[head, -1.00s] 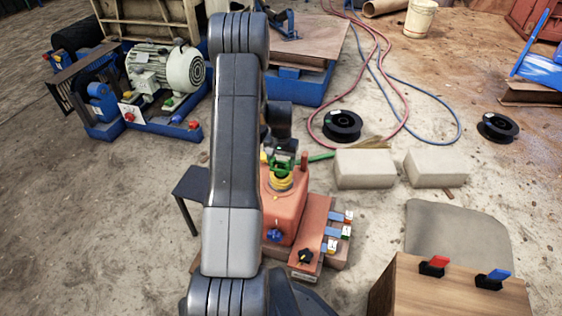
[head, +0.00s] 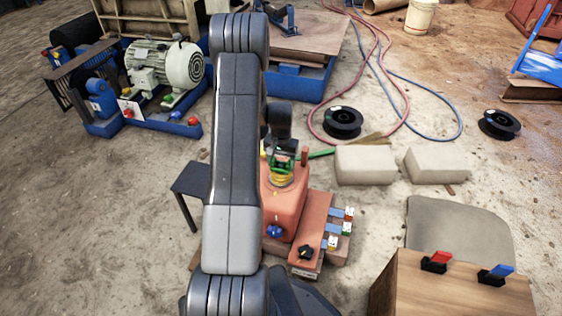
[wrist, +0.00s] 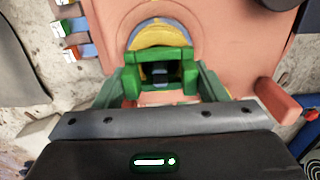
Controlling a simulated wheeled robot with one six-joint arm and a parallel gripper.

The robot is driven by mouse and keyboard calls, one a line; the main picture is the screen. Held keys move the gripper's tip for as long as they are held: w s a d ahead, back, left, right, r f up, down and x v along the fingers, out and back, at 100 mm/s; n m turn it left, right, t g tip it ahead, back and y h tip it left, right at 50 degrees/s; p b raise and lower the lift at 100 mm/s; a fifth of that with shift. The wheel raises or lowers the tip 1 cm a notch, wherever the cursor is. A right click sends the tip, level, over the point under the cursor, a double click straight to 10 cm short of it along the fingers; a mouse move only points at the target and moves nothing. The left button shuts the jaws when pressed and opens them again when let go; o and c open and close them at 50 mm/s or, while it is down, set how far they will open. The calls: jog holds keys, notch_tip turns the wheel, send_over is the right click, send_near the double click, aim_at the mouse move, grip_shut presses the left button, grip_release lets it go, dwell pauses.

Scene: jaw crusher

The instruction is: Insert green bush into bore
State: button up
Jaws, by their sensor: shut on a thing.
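My gripper (wrist: 160,76) is shut on the green bush (wrist: 157,57), whose dark opening faces the wrist camera. In the head view my gripper (head: 284,158) is directly above the orange housing (head: 287,212). A yellow ring (wrist: 158,33) sits on top of the housing, just beyond the bush in the wrist view. The ring also shows in the head view (head: 281,180), right under the green parts. The bush covers part of the ring and hides the bore. I cannot tell whether the bush touches the ring or has entered it.
A red post (head: 305,155) and a green bar (head: 321,153) are close to the right of my gripper. Several coloured switches (head: 347,213) line the housing's right side. Two pale blocks (head: 365,165) lie further right. A small dark table (head: 188,180) stands left.

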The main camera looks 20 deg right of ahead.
jog(key=shift+f, duration=0.4)
jog(key=o, duration=1.2)
jog(key=shift+o, duration=0.2)
notch_tip(320, 180, up, 14)
jog(key=p, duration=0.3)
jog(key=shift+p, duration=0.4)
jog(key=shift+f, duration=0.15)
notch_tip(320, 180, down, 14)
jog(key=b, duration=0.4)
jog(key=shift+r, duration=0.45)
